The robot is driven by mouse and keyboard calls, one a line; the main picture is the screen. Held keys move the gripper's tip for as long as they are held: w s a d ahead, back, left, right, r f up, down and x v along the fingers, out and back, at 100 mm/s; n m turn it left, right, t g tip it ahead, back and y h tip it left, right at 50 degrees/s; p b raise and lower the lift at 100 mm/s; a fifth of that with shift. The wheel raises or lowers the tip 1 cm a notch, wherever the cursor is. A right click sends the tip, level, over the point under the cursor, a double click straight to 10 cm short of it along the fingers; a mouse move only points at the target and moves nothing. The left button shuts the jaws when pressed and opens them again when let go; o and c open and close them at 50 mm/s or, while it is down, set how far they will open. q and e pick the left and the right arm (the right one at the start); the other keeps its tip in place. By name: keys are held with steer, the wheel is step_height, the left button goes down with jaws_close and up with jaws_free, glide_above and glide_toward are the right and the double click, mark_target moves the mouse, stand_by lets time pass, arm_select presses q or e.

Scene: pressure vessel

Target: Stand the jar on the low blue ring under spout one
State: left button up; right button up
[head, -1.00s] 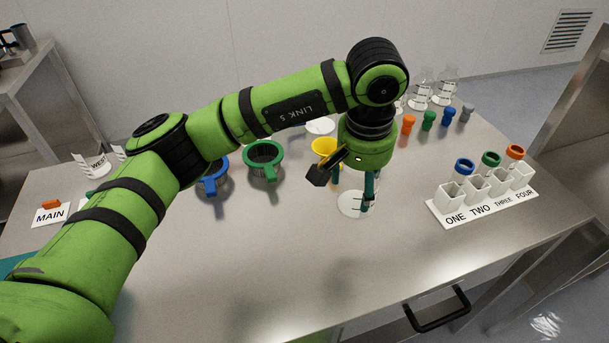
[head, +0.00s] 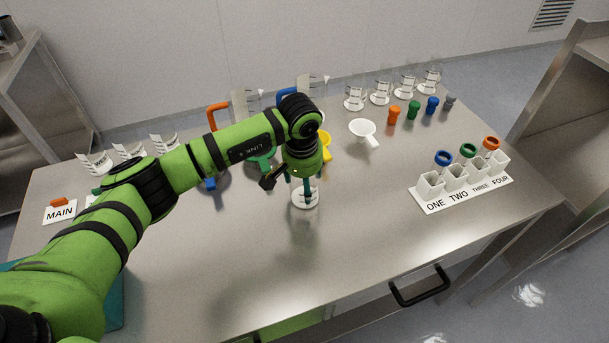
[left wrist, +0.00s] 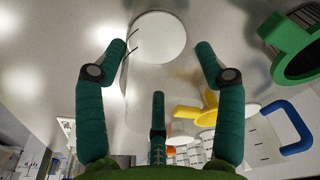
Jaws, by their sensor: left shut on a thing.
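A clear glass jar with a white round base (head: 305,200) is near the middle of the steel table in the head view. My left gripper (head: 306,190) comes down over it from above, shut on it with its teal fingers around its sides. In the left wrist view the jar's white disc (left wrist: 158,38) shows between the fingertips of the left gripper (left wrist: 160,58). Whether the jar touches the table is hard to tell. My right gripper is not in view.
A white rack (head: 462,194) marked ONE to FOUR stands at right, with blue (head: 443,157), green and orange rings at its back. A white funnel (head: 363,130), a yellow funnel (head: 326,147), colored stoppers and several glass vessels stand behind. The front table is clear.

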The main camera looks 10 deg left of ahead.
arm_select(q)
steer(key=shift+f+b, duration=0.15)
steer(key=shift+b, duration=0.15)
steer(key=o, duration=1.2)
